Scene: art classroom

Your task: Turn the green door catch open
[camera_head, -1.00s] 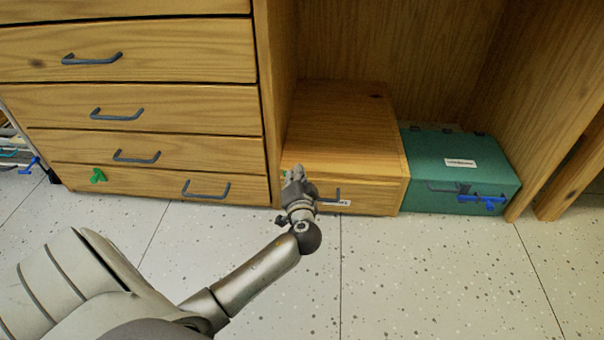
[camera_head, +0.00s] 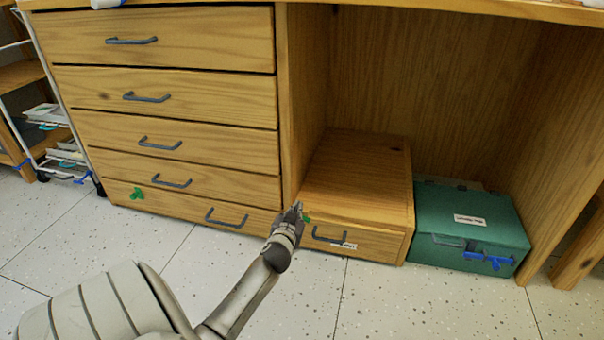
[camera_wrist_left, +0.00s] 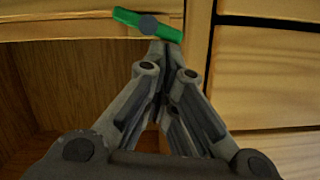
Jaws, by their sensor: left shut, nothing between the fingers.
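A green door catch (camera_head: 307,217) sits on the front of a low wooden box, near its left upper corner. My gripper partly hides it in the head view. In the left wrist view the catch (camera_wrist_left: 128,18) is a green bar on a grey round pivot, tilted down to the right. My left gripper (camera_head: 297,207) is shut and empty, with its fingertips at the catch. In the left wrist view the fingertips (camera_wrist_left: 161,47) lie just below the bar's right half; I cannot tell whether they touch it. My right gripper is not in view.
A second green catch (camera_head: 137,193) is on the lowest drawer at left. The wooden box has a dark handle (camera_head: 329,236). A teal box (camera_head: 474,207) with a blue catch (camera_head: 488,260) stands at its right. Speckled floor (camera_head: 400,310) in front is clear.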

